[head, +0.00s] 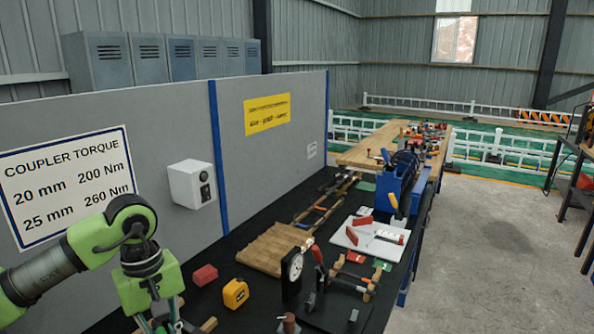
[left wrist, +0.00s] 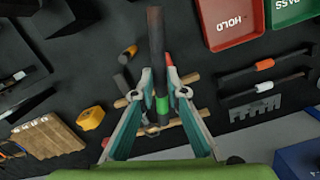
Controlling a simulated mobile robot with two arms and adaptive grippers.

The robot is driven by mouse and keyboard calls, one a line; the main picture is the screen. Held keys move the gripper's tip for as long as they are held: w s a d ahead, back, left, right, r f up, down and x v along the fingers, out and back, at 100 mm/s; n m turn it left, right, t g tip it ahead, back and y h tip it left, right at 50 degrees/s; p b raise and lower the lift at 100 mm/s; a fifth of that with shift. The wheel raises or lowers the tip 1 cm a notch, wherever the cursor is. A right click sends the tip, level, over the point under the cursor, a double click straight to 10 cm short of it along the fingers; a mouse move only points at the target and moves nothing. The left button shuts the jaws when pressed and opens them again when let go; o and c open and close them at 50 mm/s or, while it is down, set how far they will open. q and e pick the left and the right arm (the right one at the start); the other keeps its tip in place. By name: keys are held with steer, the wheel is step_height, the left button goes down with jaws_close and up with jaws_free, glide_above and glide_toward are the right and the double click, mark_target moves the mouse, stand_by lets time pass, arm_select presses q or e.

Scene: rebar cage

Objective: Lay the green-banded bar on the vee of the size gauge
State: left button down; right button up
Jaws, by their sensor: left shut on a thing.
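The green-banded bar (left wrist: 158,55) is dark with a brown end, and its green band shows between my left gripper's teal fingers. My left gripper (left wrist: 161,76) is shut on it in the left wrist view. The bar points toward the top of that view, over the black bench top. In the head view the left gripper (head: 168,326) is at the lower edge, its fingertips cut off and the bar not visible. The right gripper is not in view.
A yellow tape measure (head: 235,293) and a red block (head: 204,275) lie near my left arm. A wooden board (head: 272,249) lies behind.

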arm_select(q)
steer(key=s+d+f+m, duration=0.2)
steer(key=s+m, duration=0.2)
steer(key=s, duration=0.2)
steer(key=s+d+f+m+b, duration=0.1)
steer(key=s+d+f+m, duration=0.1)
steer(key=s+m, duration=0.2)
steer(key=shift+s+f+g+y, duration=0.2)
steer(key=shift+s+g+y, duration=0.1)
steer(key=shift+s, duration=0.9)
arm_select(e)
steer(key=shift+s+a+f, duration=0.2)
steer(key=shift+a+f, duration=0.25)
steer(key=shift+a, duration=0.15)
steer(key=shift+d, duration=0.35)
